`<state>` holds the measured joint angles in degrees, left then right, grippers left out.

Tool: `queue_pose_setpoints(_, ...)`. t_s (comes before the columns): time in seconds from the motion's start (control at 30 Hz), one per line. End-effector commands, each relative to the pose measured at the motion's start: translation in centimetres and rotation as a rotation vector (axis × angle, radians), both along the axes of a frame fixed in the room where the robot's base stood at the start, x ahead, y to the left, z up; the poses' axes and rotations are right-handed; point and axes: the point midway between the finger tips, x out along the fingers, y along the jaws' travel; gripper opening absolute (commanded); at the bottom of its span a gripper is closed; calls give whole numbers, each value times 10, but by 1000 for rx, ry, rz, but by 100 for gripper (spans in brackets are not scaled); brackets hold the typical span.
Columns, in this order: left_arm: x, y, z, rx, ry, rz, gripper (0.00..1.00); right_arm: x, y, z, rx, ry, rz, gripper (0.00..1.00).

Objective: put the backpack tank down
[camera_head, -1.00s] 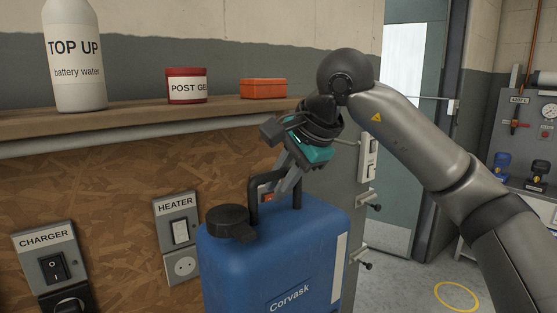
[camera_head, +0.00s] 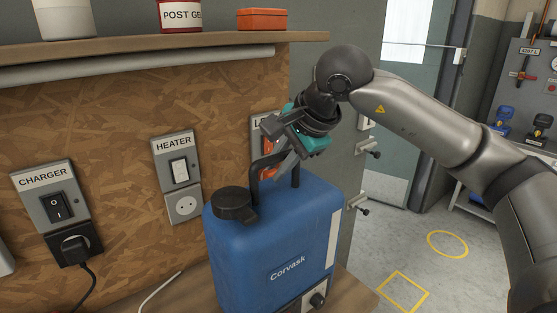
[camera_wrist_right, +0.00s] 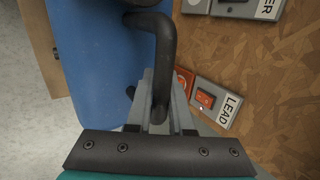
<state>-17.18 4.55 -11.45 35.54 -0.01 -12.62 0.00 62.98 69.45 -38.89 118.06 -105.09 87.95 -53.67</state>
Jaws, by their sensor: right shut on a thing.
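The backpack tank (camera_head: 272,240) is blue, marked Corvask, with a black cap (camera_head: 233,204) and a black carrying handle. It is upright over the wooden bench top (camera_head: 352,291) in the head view. Its bottom is cut off, so I cannot tell whether it touches the bench. My right gripper (camera_head: 272,168) is shut on the handle from above. The right wrist view shows the black handle (camera_wrist_right: 163,48) between the grey fingers (camera_wrist_right: 160,105), with the blue tank (camera_wrist_right: 98,75) at left. My left gripper is not in view.
A chipboard wall (camera_head: 110,120) with a CHARGER switch (camera_head: 56,207), a HEATER switch (camera_head: 178,171) and a LEAD switch (camera_wrist_right: 205,99) stands behind the tank. A shelf (camera_head: 130,48) runs above. A plugged-in cable (camera_head: 92,284) hangs at left. Open floor lies at right.

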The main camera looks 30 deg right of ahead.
Motion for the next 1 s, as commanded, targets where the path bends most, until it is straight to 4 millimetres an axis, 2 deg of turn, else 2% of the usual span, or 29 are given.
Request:
queue_pose_setpoints(0.03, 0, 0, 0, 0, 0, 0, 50, 1, 0, 5, 3, -13, -1, 0)
queue_pose_setpoints(0.2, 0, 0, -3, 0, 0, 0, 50, 1, 0, 1, 3, -13, -2, 0)
queue_pose_setpoints(0.23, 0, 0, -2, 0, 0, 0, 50, 0, 0, -2, 0, 1, 0, 23)
queue_pose_setpoints(0.47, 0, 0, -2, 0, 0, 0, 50, 0, 0, -2, 0, 1, 0, 49)
queue_pose_setpoints(0.8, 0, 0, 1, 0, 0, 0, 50, 0, 0, 1, 0, 0, 0, 50)
queue_pose_setpoints(1.0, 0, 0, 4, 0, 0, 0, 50, -17, -4, 29, -2, -5, -1, 50)
